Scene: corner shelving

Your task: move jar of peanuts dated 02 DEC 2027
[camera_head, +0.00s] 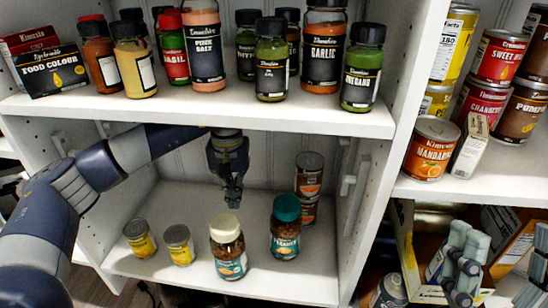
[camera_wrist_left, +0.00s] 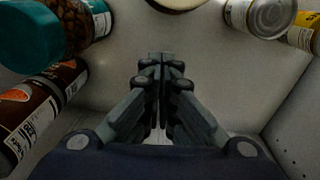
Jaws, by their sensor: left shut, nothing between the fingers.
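Two jars with brown contents and teal labels stand on the middle shelf. One jar (camera_head: 229,248) has a cream lid, the other (camera_head: 285,228) a teal lid. I cannot read a date on either. My left gripper (camera_head: 232,196) is shut and empty, pointing down just above and behind the cream-lidded jar. In the left wrist view the fingers (camera_wrist_left: 160,62) are together, the teal-lidded jar (camera_wrist_left: 82,22) is at top left, and only a sliver of the cream lid (camera_wrist_left: 178,3) shows at the top. My right gripper (camera_head: 463,265) is at lower right, its jaw opening unclear.
Two yellow cans (camera_head: 179,245) stand left of the jars. Stacked brown-and-orange cans (camera_head: 309,175) stand behind the teal-lidded jar, near the shelf's right wall. The upper shelf edge (camera_head: 200,113), loaded with bottles, runs above. A mandarin can (camera_head: 430,150) is on the right shelf.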

